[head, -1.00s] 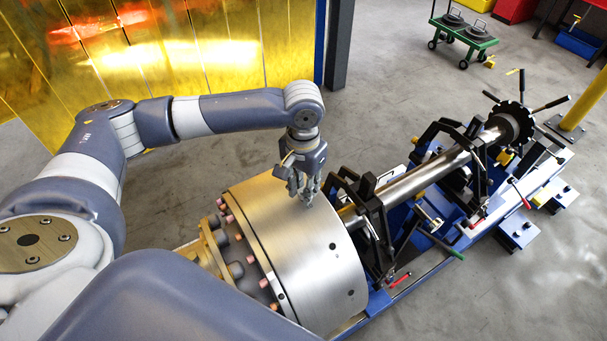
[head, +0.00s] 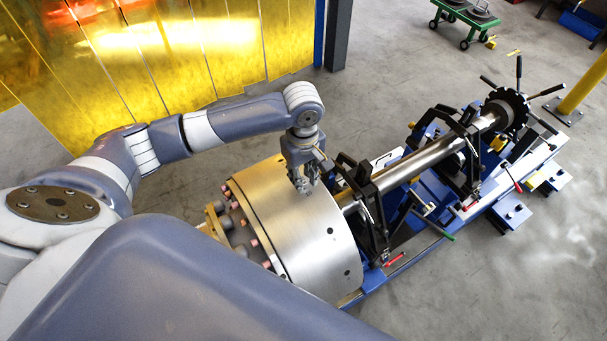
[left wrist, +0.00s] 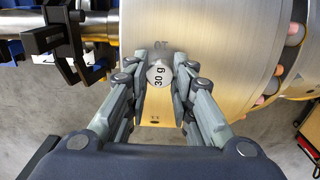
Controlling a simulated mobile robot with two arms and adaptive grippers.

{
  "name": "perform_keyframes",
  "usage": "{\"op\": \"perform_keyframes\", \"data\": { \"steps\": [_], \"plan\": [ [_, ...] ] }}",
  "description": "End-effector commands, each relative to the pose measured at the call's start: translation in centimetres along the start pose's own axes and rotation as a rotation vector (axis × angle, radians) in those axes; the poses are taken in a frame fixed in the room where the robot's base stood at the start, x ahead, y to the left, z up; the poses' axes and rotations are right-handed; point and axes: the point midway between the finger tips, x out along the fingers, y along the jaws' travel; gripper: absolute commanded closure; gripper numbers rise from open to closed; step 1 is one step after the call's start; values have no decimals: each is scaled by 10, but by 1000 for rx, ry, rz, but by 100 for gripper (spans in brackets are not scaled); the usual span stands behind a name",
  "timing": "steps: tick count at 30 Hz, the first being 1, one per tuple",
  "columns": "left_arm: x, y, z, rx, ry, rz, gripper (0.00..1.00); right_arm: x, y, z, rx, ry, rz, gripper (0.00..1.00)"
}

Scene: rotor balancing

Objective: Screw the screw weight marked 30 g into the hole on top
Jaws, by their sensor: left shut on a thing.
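The screw weight marked 30 g (left wrist: 158,77) is a small round silver piece, its label facing the left wrist camera. My left gripper (head: 303,188) is shut on it at the top of the big metal rotor drum (head: 300,235). In the left wrist view the fingers of the left gripper (left wrist: 160,82) flank the weight, with the drum surface (left wrist: 215,40) right behind it. Whether the weight touches the drum, and any hole under it, is hidden. Other small dark holes show on the drum's side. My right gripper is not in view.
A shaft (head: 430,158) runs from the drum through black bearing supports (head: 365,190) to a spoked disc (head: 508,108) on a blue machine bed. Copper-coloured bolt ends line the drum's left edge. A yellow curtain (head: 190,50) stands behind; a green cart (head: 467,20) is far back.

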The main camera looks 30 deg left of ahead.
Motion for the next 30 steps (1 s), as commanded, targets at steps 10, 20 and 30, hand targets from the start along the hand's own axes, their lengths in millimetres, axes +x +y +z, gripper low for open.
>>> {"op": "perform_keyframes", "data": {
  "steps": [10,20,30],
  "plan": [
    [0,0,0,-29,-1,0,100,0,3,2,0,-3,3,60],
    [1,1,2,-422,-2,0,100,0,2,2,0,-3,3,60],
    [1,1,2,-939,0,-2,100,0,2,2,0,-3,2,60]
  ]
}}
